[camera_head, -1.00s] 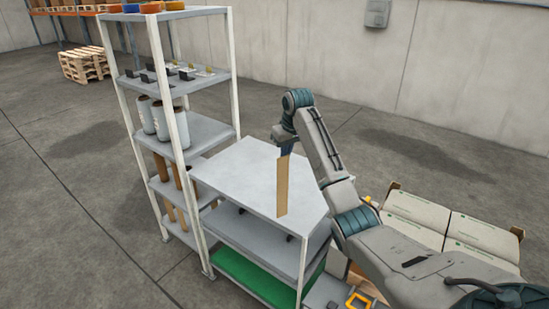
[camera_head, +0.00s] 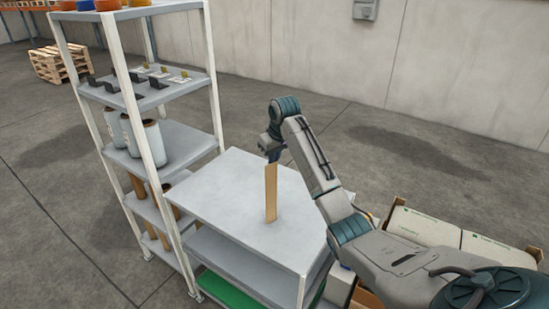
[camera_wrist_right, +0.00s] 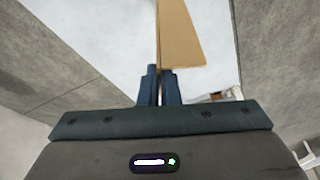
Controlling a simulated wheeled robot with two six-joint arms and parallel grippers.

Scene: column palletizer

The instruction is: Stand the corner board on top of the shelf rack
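The corner board (camera_head: 271,195) is a narrow tan strip, held roughly upright over a grey worktable. Its upper end is in my right gripper (camera_head: 272,157), whose fingers are mostly hidden by the wrist. In the right wrist view the two dark fingers (camera_wrist_right: 163,85) are close together at the corner board (camera_wrist_right: 180,38). I cannot tell whether its lower end touches the tabletop. The tall shelf rack (camera_head: 214,70), with white posts and grey shelves, stands left of the gripper and board; its top level (camera_head: 172,7) is at the picture's upper edge. My left gripper is out of view.
The worktable (camera_head: 225,195) has a clear top and stands beside the rack. Colored rolls (camera_head: 107,5) sit on the rack's top, with small dark items, white cylinders (camera_head: 150,138) and brown pieces below. Boxes (camera_head: 425,225) lie at right. A wooden pallet (camera_head: 60,62) stands far back.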

